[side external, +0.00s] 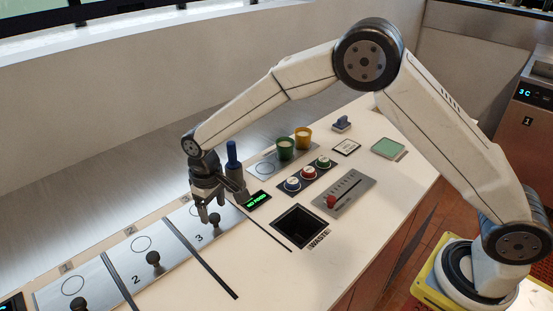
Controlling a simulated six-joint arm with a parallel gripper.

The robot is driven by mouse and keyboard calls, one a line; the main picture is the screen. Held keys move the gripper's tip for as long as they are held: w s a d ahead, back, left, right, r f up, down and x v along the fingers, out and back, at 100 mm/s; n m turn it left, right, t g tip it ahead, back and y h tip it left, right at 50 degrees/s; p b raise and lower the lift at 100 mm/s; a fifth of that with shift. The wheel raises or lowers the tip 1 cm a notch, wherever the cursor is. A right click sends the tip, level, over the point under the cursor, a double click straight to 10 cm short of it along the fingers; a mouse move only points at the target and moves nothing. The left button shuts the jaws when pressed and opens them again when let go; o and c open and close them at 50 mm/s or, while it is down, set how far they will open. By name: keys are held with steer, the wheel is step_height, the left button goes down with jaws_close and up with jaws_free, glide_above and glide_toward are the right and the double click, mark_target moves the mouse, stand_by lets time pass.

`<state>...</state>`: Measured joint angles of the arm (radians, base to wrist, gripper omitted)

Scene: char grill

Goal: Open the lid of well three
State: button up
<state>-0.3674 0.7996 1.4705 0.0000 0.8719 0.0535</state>
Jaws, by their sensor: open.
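The lid of well three (191,237) is a flat grey metal plate marked "3", and it lies closed in the counter. Its dark knob (215,219) stands up near the lid's right side. My gripper (209,216) points down over this lid with its fingers apart. The fingertips are close to the knob; I cannot tell from this view whether they straddle it or touch it. The gripper body hides the upper part of the lid.
Lids one (60,290) and two (135,263) lie to the left, each with a knob. A blue upright object (233,156) stands just behind my gripper. To the right are green (285,149) and yellow (303,139) cups, coloured buttons, a red-handled slider (331,201) and the open waste hole (299,227).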

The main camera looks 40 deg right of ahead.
steer(key=shift+f, duration=1.05)
jaws_close()
steer(key=shift+r, duration=0.1)
stand_by(0.6)
